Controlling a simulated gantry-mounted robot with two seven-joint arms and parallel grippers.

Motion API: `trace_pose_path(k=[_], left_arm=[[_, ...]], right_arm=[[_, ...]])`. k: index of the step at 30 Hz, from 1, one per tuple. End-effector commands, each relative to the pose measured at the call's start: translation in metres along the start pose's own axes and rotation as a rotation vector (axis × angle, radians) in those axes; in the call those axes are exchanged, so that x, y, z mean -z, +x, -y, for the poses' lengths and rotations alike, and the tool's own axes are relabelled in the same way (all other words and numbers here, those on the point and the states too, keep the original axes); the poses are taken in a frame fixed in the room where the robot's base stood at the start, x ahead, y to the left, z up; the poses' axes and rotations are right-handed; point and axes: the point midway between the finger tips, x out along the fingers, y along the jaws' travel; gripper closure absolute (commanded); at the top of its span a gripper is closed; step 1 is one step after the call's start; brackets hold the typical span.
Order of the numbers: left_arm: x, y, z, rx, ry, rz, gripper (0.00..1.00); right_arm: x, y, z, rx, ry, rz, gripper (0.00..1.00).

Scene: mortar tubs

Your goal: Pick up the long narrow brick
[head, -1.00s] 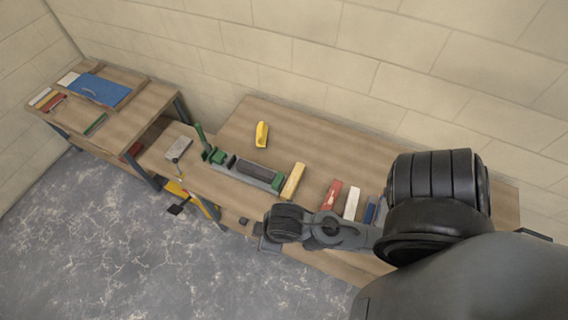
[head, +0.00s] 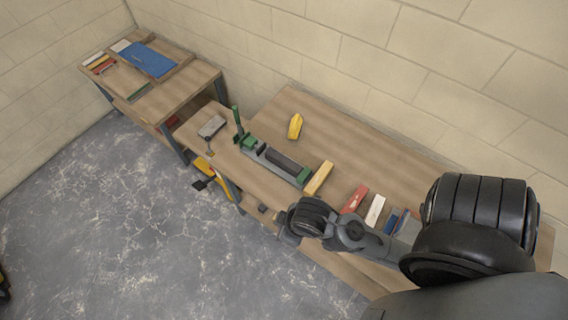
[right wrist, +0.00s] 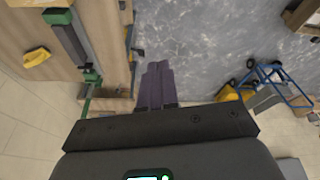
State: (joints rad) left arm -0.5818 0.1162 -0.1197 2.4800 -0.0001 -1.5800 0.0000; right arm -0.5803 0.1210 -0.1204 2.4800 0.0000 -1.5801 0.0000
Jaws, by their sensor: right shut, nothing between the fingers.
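Several long narrow pieces lie on the near bench, and I cannot tell which one the task means. They are a yellow one (head: 319,178), a red one (head: 354,199), a white one (head: 375,210) and a blue one (head: 391,221). A long dark bar sits in a green-ended clamp-like device (head: 259,154), which also shows in the right wrist view (right wrist: 72,42). My right gripper (right wrist: 158,66) is shut and empty, over the floor beside the bench edge. In the head view my right arm hides part of the bench front. My left gripper is not in view.
A second bench at far left holds a blue board (head: 147,59) and several coloured pieces. A blue-framed cart (right wrist: 270,82) stands on the floor.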

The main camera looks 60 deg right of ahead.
Motion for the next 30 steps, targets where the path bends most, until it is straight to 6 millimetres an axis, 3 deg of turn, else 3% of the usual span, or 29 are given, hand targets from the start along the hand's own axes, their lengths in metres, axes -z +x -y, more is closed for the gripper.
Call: trace_pose_path(k=[13,28,30], left_arm=[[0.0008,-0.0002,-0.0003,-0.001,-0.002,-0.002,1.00],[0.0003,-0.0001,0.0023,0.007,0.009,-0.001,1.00],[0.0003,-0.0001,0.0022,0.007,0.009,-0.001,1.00]], right_arm=[[0.0004,-0.0002,0.0002,0.001,0.002,-0.001,1.00],[0.0004,-0.0002,0.0002,0.001,0.002,-0.001,0.23],[0.0004,-0.0002,0.0001,0.001,0.002,-0.001,0.23]])
